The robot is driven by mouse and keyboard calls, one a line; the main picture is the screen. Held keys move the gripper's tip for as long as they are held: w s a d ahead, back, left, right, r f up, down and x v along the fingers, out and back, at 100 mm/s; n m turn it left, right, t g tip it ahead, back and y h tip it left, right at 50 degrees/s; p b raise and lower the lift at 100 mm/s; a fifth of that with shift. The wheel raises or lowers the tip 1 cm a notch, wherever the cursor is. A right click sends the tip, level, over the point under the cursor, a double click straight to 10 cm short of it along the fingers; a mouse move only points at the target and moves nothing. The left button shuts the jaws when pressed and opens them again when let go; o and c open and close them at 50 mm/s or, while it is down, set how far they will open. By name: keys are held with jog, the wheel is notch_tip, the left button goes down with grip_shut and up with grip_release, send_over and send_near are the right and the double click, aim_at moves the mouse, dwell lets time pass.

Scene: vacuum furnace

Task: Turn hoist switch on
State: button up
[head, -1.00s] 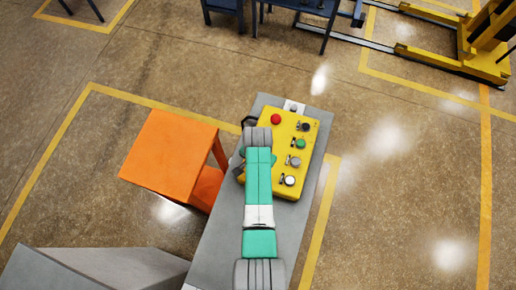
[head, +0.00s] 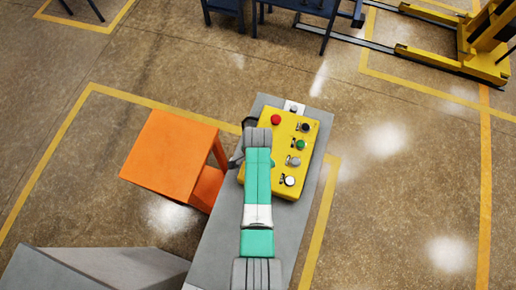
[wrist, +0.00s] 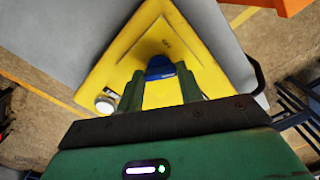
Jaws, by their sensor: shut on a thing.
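A yellow control box (head: 309,163) lies on a grey bench, with a red button, several other buttons or knobs on its right side, and my arm across its left part. In the wrist view, a blue knob (wrist: 160,67) stands on the yellow face (wrist: 128,62) of the box. My gripper (wrist: 160,86) is shut on this blue knob, one green finger on each side. In the head view my arm hides the knob and my fingertips. The knob's label and exact turn angle cannot be read.
A white button (wrist: 105,103) sits left of my fingers. In the head view, the grey bench (head: 222,232) runs under my arm. An orange stand (head: 168,158) is at its left. Yellow lift equipment (head: 484,45) stands far right. The floor right of the bench is clear.

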jog(key=shift+r, duration=0.1)
jog(key=o, duration=1)
notch_tip(320, 180, up, 8)
jog(key=shift+f+p, duration=0.1)
jog(key=shift+p, duration=0.3)
